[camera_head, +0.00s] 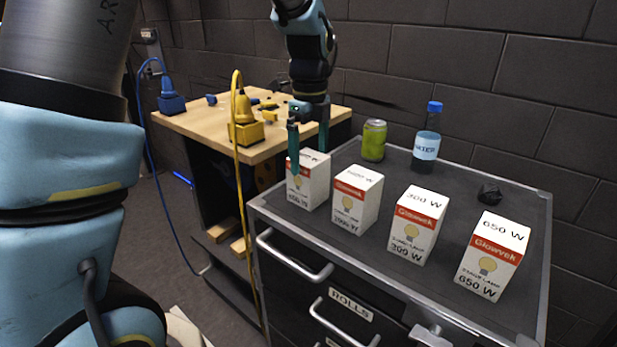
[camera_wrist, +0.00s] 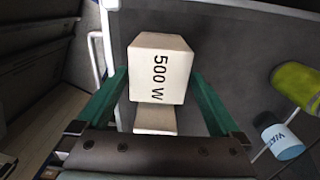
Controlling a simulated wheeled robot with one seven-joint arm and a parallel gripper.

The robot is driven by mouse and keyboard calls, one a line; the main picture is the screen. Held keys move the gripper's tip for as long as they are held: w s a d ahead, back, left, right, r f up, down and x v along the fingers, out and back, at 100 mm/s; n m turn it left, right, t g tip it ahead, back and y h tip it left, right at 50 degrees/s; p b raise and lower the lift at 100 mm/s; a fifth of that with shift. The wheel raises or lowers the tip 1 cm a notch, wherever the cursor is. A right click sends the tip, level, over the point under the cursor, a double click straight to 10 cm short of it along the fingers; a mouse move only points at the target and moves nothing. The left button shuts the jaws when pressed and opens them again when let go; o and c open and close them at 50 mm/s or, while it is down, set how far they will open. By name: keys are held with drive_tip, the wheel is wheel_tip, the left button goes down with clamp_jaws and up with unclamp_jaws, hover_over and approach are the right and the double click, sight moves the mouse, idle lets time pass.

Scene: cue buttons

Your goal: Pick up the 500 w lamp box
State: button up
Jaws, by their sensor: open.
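The 500 W lamp box (camera_head: 309,182) is a white carton with a red band and a bulb picture, leftmost in the row on the cabinet top. In the wrist view its top, marked "500 W" (camera_wrist: 160,70), faces the camera. My gripper (camera_head: 308,150) points down over this box, with its green fingers apart. In the wrist view the fingers (camera_wrist: 160,76) are on either side of the box, with small gaps showing. Part of the box's top and left side is hidden by a finger in the head view. The box stands upright on the cabinet.
Three similar boxes stand to the right: one with a hard-to-read label (camera_head: 356,200), a 300 W box (camera_head: 417,226) and a 650 W box (camera_head: 493,256). Behind them are a green can (camera_head: 374,140), a water bottle (camera_head: 427,140) and a dark lump (camera_head: 490,192). A wooden workbench (camera_head: 190,122) stands left.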

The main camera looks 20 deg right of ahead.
drive_tip(key=shift+a+f+p, duration=0.1)
drive_tip(key=shift+f+p, duration=0.8)
drive_tip(key=shift+f, duration=1.7)
drive_tip(key=c, duration=1.1)
